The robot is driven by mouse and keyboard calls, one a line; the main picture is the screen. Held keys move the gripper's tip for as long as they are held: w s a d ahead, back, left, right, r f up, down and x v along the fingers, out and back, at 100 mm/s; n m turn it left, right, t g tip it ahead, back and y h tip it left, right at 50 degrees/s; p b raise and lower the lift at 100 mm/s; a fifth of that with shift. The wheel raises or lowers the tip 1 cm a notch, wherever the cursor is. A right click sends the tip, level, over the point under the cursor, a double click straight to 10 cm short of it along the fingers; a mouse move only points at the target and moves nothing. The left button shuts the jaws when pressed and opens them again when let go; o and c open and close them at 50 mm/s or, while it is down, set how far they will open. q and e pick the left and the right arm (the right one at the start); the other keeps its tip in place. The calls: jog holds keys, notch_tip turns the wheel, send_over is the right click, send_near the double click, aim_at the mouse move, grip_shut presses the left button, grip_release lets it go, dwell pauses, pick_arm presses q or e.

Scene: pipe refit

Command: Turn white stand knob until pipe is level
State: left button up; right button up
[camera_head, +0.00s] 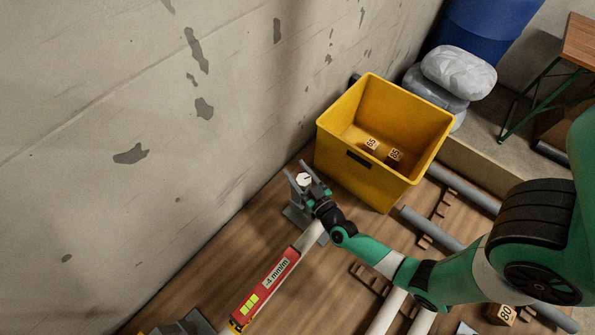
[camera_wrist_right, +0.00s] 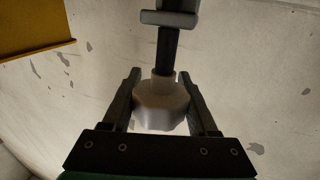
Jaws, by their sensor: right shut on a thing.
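The white stand knob (camera_wrist_right: 161,106) sits between the two fingers of my right gripper (camera_wrist_right: 162,100) in the right wrist view, and the gripper is shut on it. In the head view the white knob (camera_head: 304,179) shows at the top of the grey pipe stand (camera_head: 293,212), with my right gripper (camera_head: 312,188) at it. The light pipe (camera_head: 313,236) runs from the stand toward the lower left. A red level (camera_head: 266,283) lies along the pipe, and its display reads about -4 mm/m. My left gripper is not in view.
A yellow crate (camera_head: 340,119) holding small numbered blocks stands just behind the stand. A concrete wall (camera_head: 150,130) rises close on the left. More pipes and wooden racks (camera_head: 370,279) lie to the right. Bags (camera_head: 458,73) and a blue barrel (camera_head: 487,25) are at the back.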

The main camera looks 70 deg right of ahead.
aim_at(306, 174)
jog(key=shift+r+m+g+h+p, duration=0.2)
jog(key=shift+m+g+h+p, duration=0.25)
jog(key=shift+p, duration=0.5)
jog(key=shift+c, duration=0.2)
jog(key=shift+d+m+g+h+p, duration=0.1)
jog(key=shift+m+g+h+p, duration=0.4)
jog(key=shift+h+p, duration=0.35)
jog(key=shift+s+d+m+g+h+p, duration=0.1)
jog(key=shift+m+g+h+p, duration=0.2)
jog(key=shift+m+g, duration=0.2)
jog(key=shift+s+d+m+g+h+p, duration=0.1)
jog(key=shift+m+g+h+p, duration=0.1)
jog(key=shift+m+g+h, duration=0.3)
jog(key=g, duration=0.1)
jog(key=m+g+h, duration=0.1)
jog(key=m+g+b, duration=0.1)
jog(key=shift+s+d+f+g+h, duration=0.2)
jog(key=shift+s+f+g+h, duration=0.1)
jog(key=shift+s+h, duration=0.1)
jog(key=shift+s+d+m+g+h+b, duration=0.1)
jog(key=shift+s+m+g+h+b, duration=0.15)
jog(key=shift+m+g+b, duration=0.5)
jog(key=shift+s+d+m+g+h+b, duration=0.1)
jog(key=shift+s+m+g+h+b, duration=0.15)
jog(key=shift+m+g, duration=0.9)
jog(key=shift+s+m+g+h+b, duration=0.25)
jog(key=shift+m+g+b, duration=0.25)
jog(key=shift+g, duration=0.95)
